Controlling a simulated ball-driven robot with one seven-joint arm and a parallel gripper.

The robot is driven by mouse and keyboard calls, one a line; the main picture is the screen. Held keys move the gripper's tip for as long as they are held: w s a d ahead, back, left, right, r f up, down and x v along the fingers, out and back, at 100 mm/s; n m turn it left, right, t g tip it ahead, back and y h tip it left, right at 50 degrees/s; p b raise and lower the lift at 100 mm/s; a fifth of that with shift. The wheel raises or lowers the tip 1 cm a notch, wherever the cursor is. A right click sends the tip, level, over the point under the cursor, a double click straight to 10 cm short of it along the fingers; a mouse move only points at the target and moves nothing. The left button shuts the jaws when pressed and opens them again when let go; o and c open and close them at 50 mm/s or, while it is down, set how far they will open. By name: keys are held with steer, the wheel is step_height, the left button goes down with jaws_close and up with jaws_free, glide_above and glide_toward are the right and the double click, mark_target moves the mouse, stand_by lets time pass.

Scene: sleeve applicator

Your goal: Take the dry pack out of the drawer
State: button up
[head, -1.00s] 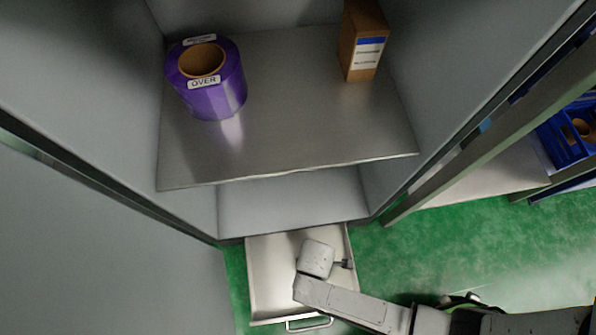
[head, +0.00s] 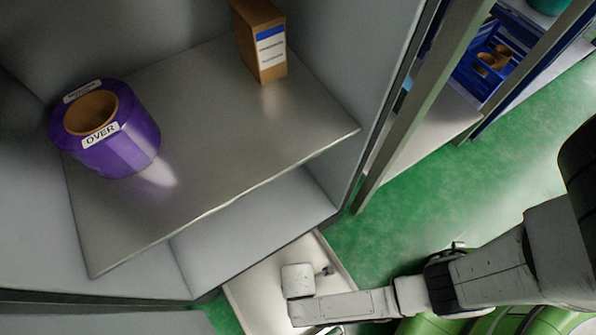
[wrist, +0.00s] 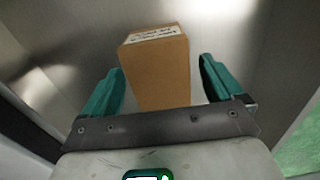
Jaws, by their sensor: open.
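The drawer (head: 248,287) is pulled out below the cabinet, low in the head view; its front is cut off or covered by my arm. In the wrist view a brown cardboard box (wrist: 160,72) with a white printed label on its top edge stands in a metal-walled space; it looks like the dry pack in the drawer. My gripper (wrist: 159,80) is open, with one teal finger on each side of the box and a visible gap at each. In the head view my wrist covers the fingers and this box.
Above the drawer, a metal shelf (head: 200,150) holds a purple roll (head: 125,150) marked OVER and a brown carton (head: 257,40). A blue crate (head: 487,62) stands in a rack at right. The green floor (head: 400,210) right of the drawer is clear.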

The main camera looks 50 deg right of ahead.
step_height(320, 180, down, 2)
steer(key=shift+f+b, duration=0.1)
steer(key=shift+b, duration=0.35)
steer(key=c, duration=1.1)
steer(key=shift+r, duration=0.2)
steer(key=shift+c, duration=0.2)
